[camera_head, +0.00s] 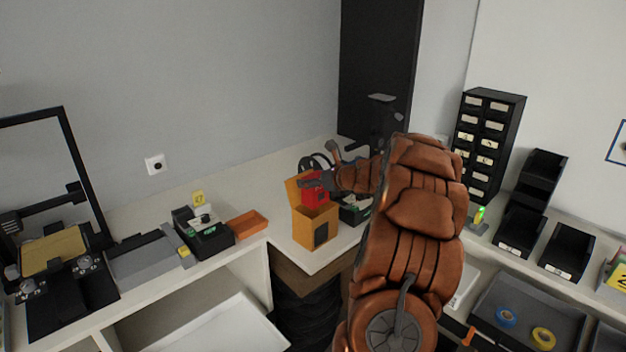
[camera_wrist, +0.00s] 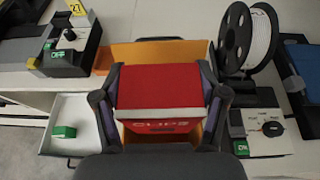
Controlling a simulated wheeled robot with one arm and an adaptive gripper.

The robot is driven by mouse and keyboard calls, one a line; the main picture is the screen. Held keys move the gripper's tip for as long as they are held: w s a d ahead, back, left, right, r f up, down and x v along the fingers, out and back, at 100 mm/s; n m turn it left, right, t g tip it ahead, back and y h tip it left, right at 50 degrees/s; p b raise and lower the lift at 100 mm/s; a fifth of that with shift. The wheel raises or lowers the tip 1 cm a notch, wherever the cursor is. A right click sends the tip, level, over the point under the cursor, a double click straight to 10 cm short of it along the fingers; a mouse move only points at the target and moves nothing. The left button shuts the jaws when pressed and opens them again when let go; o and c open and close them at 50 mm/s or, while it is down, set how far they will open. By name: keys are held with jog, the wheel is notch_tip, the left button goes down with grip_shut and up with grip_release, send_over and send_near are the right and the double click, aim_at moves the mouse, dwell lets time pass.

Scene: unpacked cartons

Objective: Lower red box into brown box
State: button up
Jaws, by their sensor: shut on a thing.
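The red box (camera_wrist: 160,88) with pale lettering on its near side is between the two fingers of my gripper (camera_wrist: 160,105) in the wrist view. My gripper is shut on it. The brown box (camera_head: 316,228) stands open on the corner of the white counter in the head view, with a flap raised at its back. The red box (camera_head: 315,190) is over the brown box's opening, its lower part hidden by the front wall. In the wrist view, the brown box's flap (camera_wrist: 150,52) shows behind the red box. How deep the red box sits is hard to tell.
A spool (camera_wrist: 248,38) and a black-and-white device (camera_wrist: 268,128) stand close on the right in the wrist view. An orange tray (camera_head: 247,224) and a black device (camera_head: 203,232) lie to the left on the counter. An open white drawer (camera_wrist: 78,125) is lower left.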

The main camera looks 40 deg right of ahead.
dwell(0.6)
jog(key=shift+f+b, duration=1.6)
jog(key=shift+f, duration=1.85)
jog(key=o, duration=1.2)
jog(key=shift+o, duration=0.2)
jog(key=shift+r+p, duration=4.95)
jog(key=shift+r, duration=0.6)
jog(key=shift+a, duration=0.1)
